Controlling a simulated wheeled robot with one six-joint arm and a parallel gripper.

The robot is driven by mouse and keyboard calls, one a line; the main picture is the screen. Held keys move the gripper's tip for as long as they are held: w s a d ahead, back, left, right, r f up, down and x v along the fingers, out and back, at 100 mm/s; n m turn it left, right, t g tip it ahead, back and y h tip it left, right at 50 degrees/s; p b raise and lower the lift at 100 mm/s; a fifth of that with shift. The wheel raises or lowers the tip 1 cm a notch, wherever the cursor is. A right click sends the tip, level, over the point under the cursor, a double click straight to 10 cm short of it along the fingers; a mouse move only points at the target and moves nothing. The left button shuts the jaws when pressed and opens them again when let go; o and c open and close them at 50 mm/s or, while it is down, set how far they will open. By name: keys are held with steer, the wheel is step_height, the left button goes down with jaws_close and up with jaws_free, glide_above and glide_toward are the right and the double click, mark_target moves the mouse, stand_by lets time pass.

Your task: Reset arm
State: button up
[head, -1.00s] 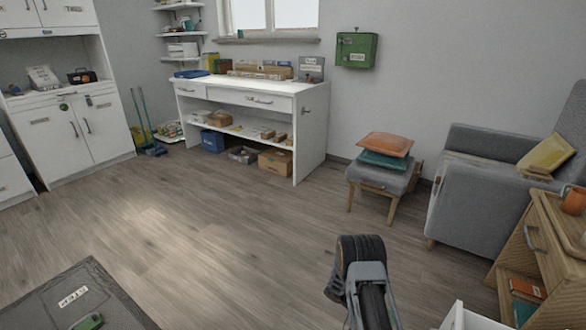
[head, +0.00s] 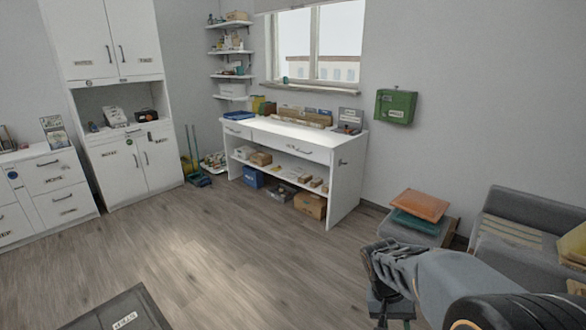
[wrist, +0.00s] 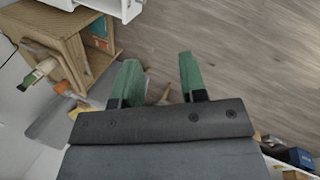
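My arm reaches in from the lower right of the head view, with my gripper (head: 385,265) at its end in front of the grey stool (head: 412,232). In the wrist view my gripper (wrist: 158,72) has its two green fingers apart, with nothing held between them. Floor and part of a wooden leg show past the gap. The white shelf desk (head: 342,185) stands by the far wall, well away from my gripper.
Orange and teal cushions (head: 420,204) lie on the stool. A grey armchair (head: 520,215) is at the right. White cabinets (head: 140,165) stand at the left. A dark low table (head: 120,312) is at the front left. The middle floor (head: 220,250) is clear.

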steer(key=s+a+r+n+t+y+p, duration=0.1)
steer(key=s+a+r+t+p, duration=0.1)
steer(key=r, duration=0.4)
steer(key=s+a+r+n+t+y+p, duration=0.1)
steer(key=s+a+r+t+p, duration=0.1)
steer(key=r+p, duration=0.2)
steer(key=s+a+r+n+t+y+p, duration=0.1)
steer(key=r+p, duration=0.3)
steer(key=r, duration=0.4)
steer(key=shift+s+a+r+n+t, duration=0.35)
steer(key=shift+s+a+n+t, duration=0.05)
steer(key=shift+a, duration=0.45)
steer(key=shift+a+y, duration=0.1)
steer(key=shift+y, duration=0.2)
